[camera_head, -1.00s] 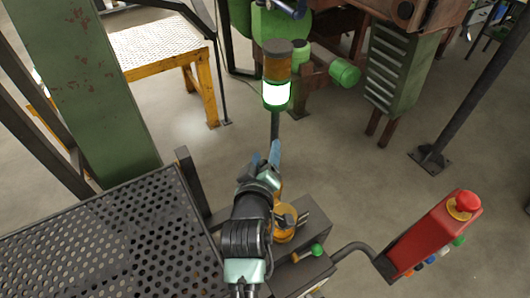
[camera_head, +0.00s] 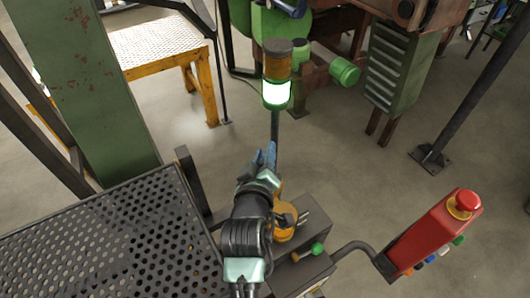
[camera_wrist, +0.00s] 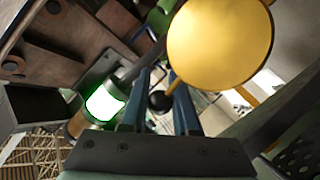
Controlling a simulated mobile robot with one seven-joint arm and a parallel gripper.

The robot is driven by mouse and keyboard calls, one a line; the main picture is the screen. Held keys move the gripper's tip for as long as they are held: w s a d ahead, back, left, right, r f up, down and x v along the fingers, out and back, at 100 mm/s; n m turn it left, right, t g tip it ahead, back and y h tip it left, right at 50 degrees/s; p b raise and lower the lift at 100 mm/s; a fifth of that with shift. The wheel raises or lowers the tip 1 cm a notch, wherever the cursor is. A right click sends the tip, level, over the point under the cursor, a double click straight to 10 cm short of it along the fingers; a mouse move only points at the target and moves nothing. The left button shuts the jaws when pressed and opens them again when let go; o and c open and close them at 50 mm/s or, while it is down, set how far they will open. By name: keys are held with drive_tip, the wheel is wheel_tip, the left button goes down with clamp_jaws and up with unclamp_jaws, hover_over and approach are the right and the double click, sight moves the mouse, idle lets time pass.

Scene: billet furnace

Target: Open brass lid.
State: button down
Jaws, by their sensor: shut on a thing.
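The brass lid (camera_wrist: 220,40) shows as a round, smooth golden disc at the upper right of the wrist view. A small black ball knob (camera_wrist: 160,101) sits by its lower left edge, between my fingers. My gripper (camera_wrist: 160,92) has its blue fingers shut on this knob. In the head view my gripper (camera_head: 268,154) is at the centre, its fingers close together, and the knob is hidden. A brass-coloured part (camera_head: 284,229) shows beside my wrist on a dark box; I cannot tell whether it belongs to the lid.
A stack light (camera_head: 277,75), lit green, stands beyond my gripper. A red control box (camera_head: 434,234) with a red button is at the right. A perforated dark platform (camera_head: 120,245) lies at the left.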

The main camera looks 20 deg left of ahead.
idle(0.8)
drive_tip(key=t+b, duration=0.1)
drive_tip(key=b, duration=0.1)
drive_tip(key=s+d+r+m+t+b, duration=0.1)
drive_tip(key=b, duration=0.1)
drive_tip(key=shift+s+d+r+y, duration=0.2)
drive_tip(key=shift+s+y, duration=0.05)
drive_tip(key=shift+y, duration=0.05)
drive_tip(key=c, duration=0.7)
unclamp_jaws()
drive_tip(key=shift+o, duration=0.2)
